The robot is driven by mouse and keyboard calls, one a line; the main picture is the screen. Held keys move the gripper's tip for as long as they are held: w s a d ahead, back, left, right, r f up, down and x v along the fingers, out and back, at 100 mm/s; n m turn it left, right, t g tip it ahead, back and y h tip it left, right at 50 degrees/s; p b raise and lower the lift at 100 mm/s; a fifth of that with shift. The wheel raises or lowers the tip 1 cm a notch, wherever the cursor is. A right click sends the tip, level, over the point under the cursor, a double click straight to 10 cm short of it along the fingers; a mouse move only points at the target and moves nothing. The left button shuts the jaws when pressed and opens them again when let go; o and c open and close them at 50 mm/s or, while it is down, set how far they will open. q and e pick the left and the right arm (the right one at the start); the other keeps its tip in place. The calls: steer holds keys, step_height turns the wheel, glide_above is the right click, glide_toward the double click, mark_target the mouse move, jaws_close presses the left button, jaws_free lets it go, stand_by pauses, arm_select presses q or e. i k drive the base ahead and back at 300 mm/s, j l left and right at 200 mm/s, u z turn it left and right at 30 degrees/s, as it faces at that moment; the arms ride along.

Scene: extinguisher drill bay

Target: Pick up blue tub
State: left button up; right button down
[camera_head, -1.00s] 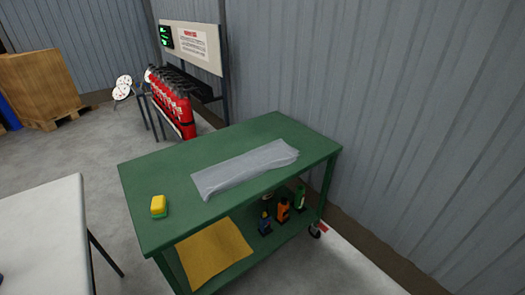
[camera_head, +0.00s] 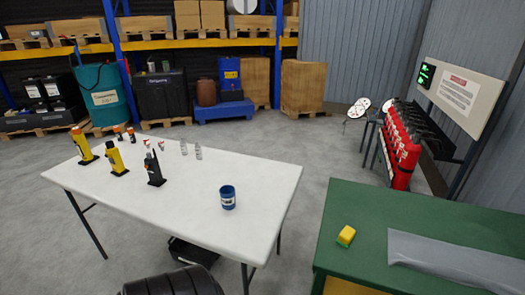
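The blue tub (camera_head: 228,198) is a small blue cylinder with a pale label. It stands upright on the white table (camera_head: 262,182), near the table's front right part. Nothing touches it. Neither of my grippers shows in the head view.
Yellow and black tools (camera_head: 115,160) and several small bottles stand on the table's left and back parts. A black tyre-like object (camera_head: 172,283) is at front.

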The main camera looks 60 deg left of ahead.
mark_target(228, 192)
steer(key=u, duration=2.15)
